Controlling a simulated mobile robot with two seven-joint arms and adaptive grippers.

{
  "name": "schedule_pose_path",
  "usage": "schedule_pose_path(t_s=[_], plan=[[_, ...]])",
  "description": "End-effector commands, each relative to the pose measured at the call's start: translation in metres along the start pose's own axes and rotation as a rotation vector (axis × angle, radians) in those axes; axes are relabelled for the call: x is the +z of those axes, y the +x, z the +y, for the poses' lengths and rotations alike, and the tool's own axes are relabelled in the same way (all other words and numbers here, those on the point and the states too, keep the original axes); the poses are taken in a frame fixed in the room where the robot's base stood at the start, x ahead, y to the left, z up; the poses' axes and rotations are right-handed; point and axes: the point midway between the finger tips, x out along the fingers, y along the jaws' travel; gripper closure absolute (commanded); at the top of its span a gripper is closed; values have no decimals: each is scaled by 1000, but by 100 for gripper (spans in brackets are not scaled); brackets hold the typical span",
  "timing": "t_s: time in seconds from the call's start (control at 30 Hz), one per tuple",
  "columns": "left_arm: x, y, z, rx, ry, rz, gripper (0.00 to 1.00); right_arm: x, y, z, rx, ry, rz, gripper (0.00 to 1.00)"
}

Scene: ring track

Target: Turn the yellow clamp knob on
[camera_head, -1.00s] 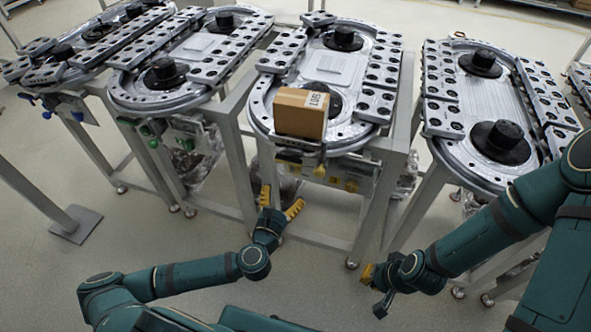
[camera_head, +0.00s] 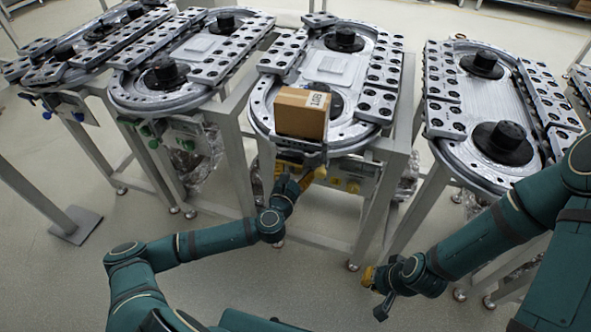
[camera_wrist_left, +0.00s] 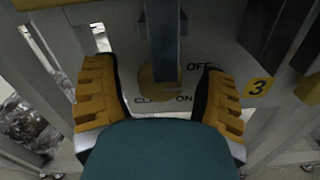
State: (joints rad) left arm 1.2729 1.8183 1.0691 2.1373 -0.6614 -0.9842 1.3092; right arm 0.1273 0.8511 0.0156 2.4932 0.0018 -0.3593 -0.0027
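The yellow clamp knob (camera_wrist_left: 158,98) shows in the left wrist view on a grey panel with the words OFF and ON; the label beside it is partly covered. A grey-blue bar (camera_wrist_left: 163,40) crosses its upper part. My left gripper (camera_wrist_left: 160,105) is open, its yellow-padded fingers on either side of the knob with gaps between. In the head view my left gripper (camera_head: 293,176) is at the front panel below the track with the carton, covering part of it. My right gripper (camera_head: 375,288) hangs low at the right, away from the panel; its finger opening is unclear.
A brown carton (camera_head: 301,113) sits on the ring track (camera_head: 262,106) above the panel. Other yellow knobs (camera_head: 353,186) are right of my left gripper. Frame legs (camera_head: 371,215) stand at the sides. More tracks (camera_head: 432,105) stand left and right. The floor in front is clear.

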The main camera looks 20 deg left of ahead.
Motion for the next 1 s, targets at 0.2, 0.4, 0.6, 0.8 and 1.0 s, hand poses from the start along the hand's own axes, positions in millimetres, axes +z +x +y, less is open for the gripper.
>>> schedule_pose_path(t_s=[0.2, 0.4, 0.6, 0.8, 1.0], plan=[[0, 0, 0, 0, 0, 0, 96, 0, 0, 0, 0, 0, 0, 100], [0, 0, 0, 0, 6, -1, 97, 0, 0, 0, 0, 0, 0, 100], [1, 0, 0, 0, 61, 0, 97, 0, -2, -1, 0, 0, -1, 100], [2, 0, 0, -2, 187, -2, 97, 1, -6, -2, 0, 0, -3, 100], [2, 0, 0, -1, 370, -3, 97, 1, -12, -4, 0, 1, -6, 100]])
